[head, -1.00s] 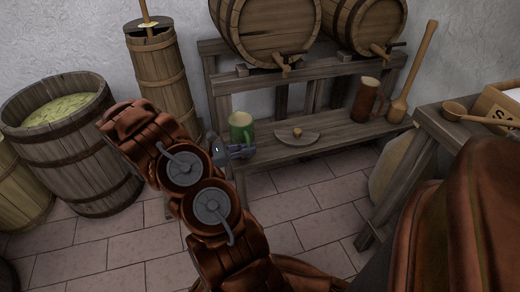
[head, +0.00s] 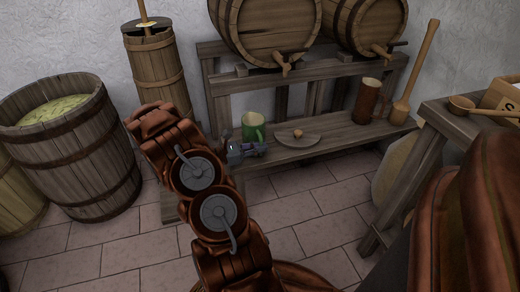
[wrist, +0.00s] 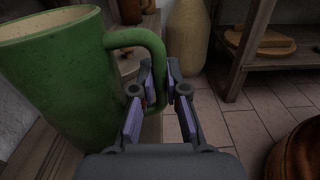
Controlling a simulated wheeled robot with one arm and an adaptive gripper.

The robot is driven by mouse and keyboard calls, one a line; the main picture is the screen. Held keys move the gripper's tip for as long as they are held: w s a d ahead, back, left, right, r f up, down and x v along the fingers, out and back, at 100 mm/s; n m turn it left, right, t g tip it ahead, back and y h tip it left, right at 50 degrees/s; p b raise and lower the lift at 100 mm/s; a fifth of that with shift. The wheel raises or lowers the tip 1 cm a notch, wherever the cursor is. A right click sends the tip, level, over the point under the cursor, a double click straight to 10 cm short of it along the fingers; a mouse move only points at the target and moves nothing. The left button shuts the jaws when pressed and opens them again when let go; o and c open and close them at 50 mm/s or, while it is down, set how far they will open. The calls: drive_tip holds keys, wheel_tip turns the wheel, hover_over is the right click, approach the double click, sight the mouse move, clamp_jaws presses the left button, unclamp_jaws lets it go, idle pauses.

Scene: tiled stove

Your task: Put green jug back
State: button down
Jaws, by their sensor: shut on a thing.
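The green jug (head: 252,124) is upright at the left part of the lower shelf of the wooden rack, left of the plate. I cannot tell whether its base touches the shelf. In the wrist view the jug (wrist: 62,85) fills the left side, with its handle reaching right between my fingers. My gripper (wrist: 160,92) is shut on the handle. In the head view my gripper (head: 246,150) is at the jug's near side, partly hidden by my arm.
The wooden shelf (head: 340,133) holds a plate (head: 310,141) with a small round thing and, farther right, a brown mug (head: 366,98). Barrels (head: 268,28) lie above. A tub (head: 70,160) and a churn (head: 158,80) stand left; a table (head: 450,122) stands right.

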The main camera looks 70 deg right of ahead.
drive_tip(key=shift+f, duration=0.1)
drive_tip(key=c, duration=1.2)
unclamp_jaws()
drive_tip(key=p+v, duration=0.3)
drive_tip(key=v, duration=0.9)
drive_tip(key=shift+p, duration=0.4)
drive_tip(key=s+a+r+m+t+y, duration=0.1)
drive_tip(key=s+a+r+m+y, duration=0.15)
drive_tip(key=a+r, duration=0.4)
drive_tip(key=s+a+r+m+t+y, duration=0.1)
drive_tip(key=s+a+r+m+y, duration=0.15)
drive_tip(key=a+r, duration=0.4)
drive_tip(key=s+a+r+m+t+y, duration=0.1)
drive_tip(key=s+a+t+y, duration=0.2)
drive_tip(key=a, duration=1.1)
drive_tip(key=s+a+r+m+t+y, duration=0.1)
drive_tip(key=s+a+t+y, duration=0.3)
drive_tip(key=a, duration=1)
drive_tip(key=s+m+t, duration=0.1)
drive_tip(key=s, duration=0.2)
drive_tip(key=shift+s+a+r, duration=0.2)
drive_tip(key=shift+a+r, duration=0.05)
drive_tip(key=shift+a, duration=0.05)
